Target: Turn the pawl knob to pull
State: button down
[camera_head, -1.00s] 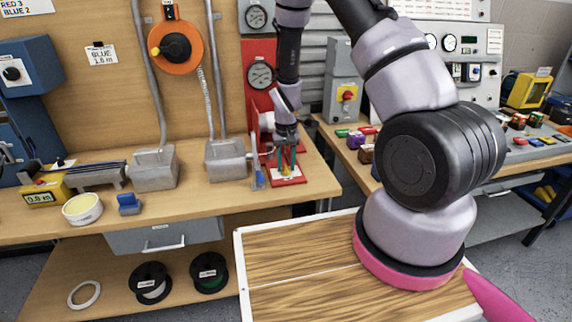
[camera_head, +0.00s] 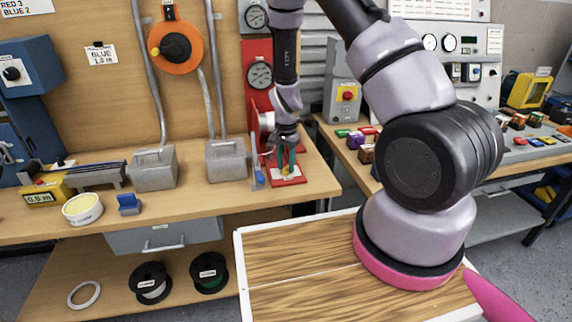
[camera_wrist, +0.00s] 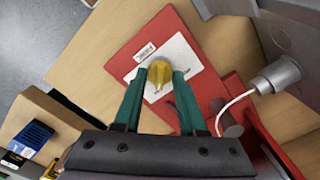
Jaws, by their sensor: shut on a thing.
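The pawl knob (camera_wrist: 158,74) is yellow and sits on a white label plate on a red base (camera_wrist: 128,60) in the wrist view. My gripper (camera_wrist: 159,75) has its two teal fingers on either side of the knob, shut on it. In the head view my gripper (camera_head: 287,160) points down at the red base (camera_head: 290,181) on the bench. The knob is mostly hidden there by the fingers. The small print on the label plate is too small to read.
A metal cylinder (camera_wrist: 278,75) with a white wire lies right of the plate in the wrist view. In the head view a grey metal box (camera_head: 226,160) stands left of the base on the wooden bench. A red panel with gauges (camera_head: 259,75) rises behind.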

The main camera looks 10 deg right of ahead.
aim_at(286, 166)
dwell(0.4)
jog(key=shift+c, duration=2.3)
grip_release()
jog(key=shift+r, duration=0.15)
notch_tip(286, 166, up, 11)
jog(key=shift+f, duration=0.2)
jog(key=shift+r, duration=0.1)
